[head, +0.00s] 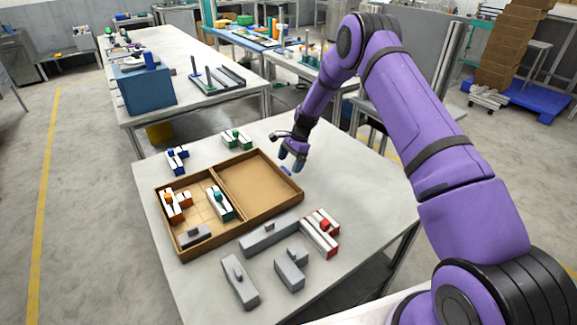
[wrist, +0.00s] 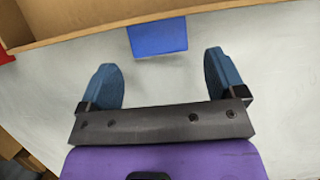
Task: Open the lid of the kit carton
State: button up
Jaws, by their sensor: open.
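The kit carton (head: 182,258) is a brown tray on the grey table, its gridded inside showing with several pieces in it. Joined to its right side is an empty, shallow brown half (head: 258,184) that looks like the lid folded back open. A blue tab (head: 286,170) sticks out from that half's outer edge; it also shows in the wrist view (wrist: 158,37). My gripper (head: 292,160) is over the table just beyond the tab. Its blue fingers (wrist: 162,82) are open and empty, with the tab ahead of the gap and apart from both.
Grey blocks (head: 240,280) and a red-and-white piece (head: 320,232) lie in front of the carton. A blue-and-white piece (head: 177,159) and a green-and-white piece (head: 237,138) lie behind it. The table's right side is clear.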

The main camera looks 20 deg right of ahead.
jog(key=shift+x, duration=1)
jog(key=c, duration=1.3)
jog(key=r+h, duration=0.1)
jog(key=r, duration=0.2)
jog(key=a+r+h, duration=0.1)
jog(key=r, duration=0.2)
jog(key=a+r+t+h, duration=0.1)
jog(key=r, duration=0.3)
jog(key=shift+s, duration=0.3)
